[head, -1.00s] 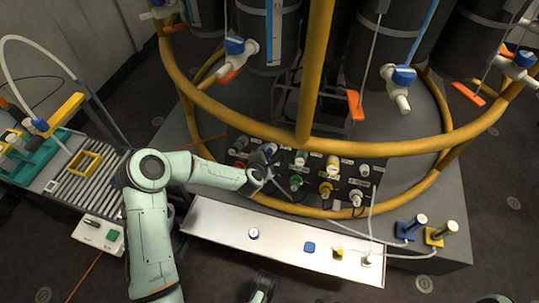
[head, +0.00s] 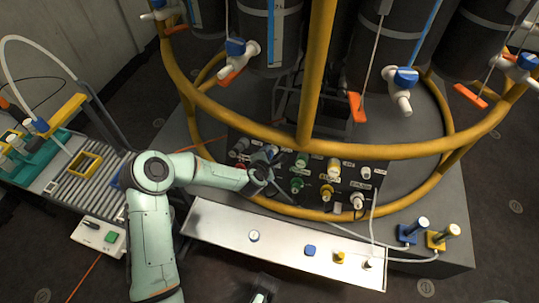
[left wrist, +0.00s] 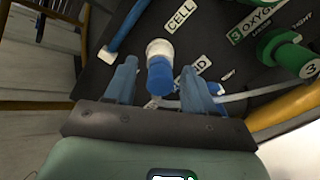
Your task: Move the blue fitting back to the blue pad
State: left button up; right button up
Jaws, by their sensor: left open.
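The blue fitting (left wrist: 161,78) has a white collar and sits at the dark panel near the CELL label, in the left wrist view. My left gripper (left wrist: 162,88) is open, with one finger on each side of the fitting. I cannot tell whether either finger touches it. In the head view my left gripper (head: 276,178) is over the left part of the panel, and the fitting is hard to make out there. The blue pad (head: 310,250) is a small square on the pale tray in front of the panel.
The pale tray (head: 215,225) also carries a white piece (head: 254,236) and a yellow piece (head: 340,257). Several coloured fittings, including green ones (head: 297,184), crowd the panel. A yellow ring rail (head: 390,151) passes above it.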

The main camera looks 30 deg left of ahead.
dwell(0.5)
pick_arm(q)
grip_shut()
jog(key=shift+s, duration=0.1)
jog(key=shift+p+v, duration=1.75)
jog(key=shift+v, duration=1.15)
